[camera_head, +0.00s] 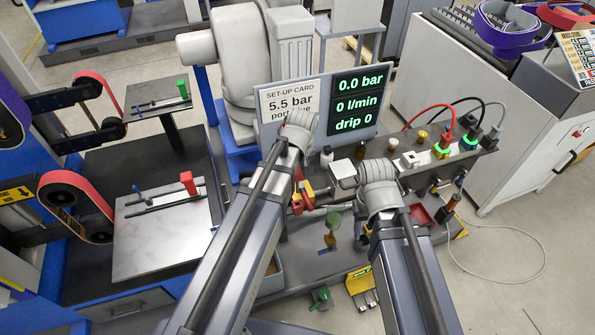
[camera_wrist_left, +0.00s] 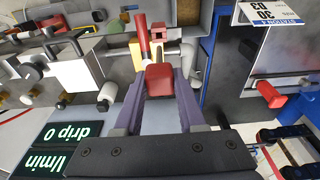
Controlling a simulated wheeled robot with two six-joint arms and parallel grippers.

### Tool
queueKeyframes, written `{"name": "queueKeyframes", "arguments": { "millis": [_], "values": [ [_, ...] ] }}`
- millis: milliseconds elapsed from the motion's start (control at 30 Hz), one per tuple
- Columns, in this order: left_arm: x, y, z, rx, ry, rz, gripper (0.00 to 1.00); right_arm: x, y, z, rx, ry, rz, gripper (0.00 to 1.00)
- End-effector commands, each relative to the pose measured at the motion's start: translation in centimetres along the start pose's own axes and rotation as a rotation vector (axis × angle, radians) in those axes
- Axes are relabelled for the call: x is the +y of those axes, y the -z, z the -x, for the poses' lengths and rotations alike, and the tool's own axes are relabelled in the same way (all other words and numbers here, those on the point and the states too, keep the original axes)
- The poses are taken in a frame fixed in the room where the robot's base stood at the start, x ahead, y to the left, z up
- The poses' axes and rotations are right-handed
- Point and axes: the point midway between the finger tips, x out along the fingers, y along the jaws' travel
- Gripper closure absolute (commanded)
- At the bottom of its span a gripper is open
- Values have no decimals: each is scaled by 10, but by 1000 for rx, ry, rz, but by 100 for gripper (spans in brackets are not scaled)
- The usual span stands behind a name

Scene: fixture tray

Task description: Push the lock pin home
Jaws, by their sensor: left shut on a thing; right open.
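My left gripper (camera_head: 301,186) is mostly hidden by its own wrist in the head view. In the left wrist view its two purple-grey fingers (camera_wrist_left: 160,92) are shut on a red block-shaped knob (camera_wrist_left: 159,78). A red rod (camera_wrist_left: 143,36) stands just beyond the knob, beside tan and pinkish fittings (camera_wrist_left: 168,36). Red and yellow parts (camera_head: 298,203) also show below this gripper in the head view. I cannot tell which part is the lock pin or how far in it sits. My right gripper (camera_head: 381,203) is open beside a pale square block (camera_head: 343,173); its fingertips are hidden.
A panel (camera_head: 318,100) with a set-up card and green readouts stands behind the fixture. Cables and lit green connectors (camera_head: 443,149) crowd the right. A grey plate (camera_head: 150,245) is at the left.

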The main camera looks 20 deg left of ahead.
Motion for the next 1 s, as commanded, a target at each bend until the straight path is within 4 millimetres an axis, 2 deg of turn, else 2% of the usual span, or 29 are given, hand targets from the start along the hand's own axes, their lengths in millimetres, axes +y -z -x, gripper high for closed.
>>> {"name": "queueKeyframes", "arguments": {
  "millis": [1000],
  "values": [
    [0,-10,-64,0,0,0,100,-6,4,-64,0,0,-1,50]
  ]
}}
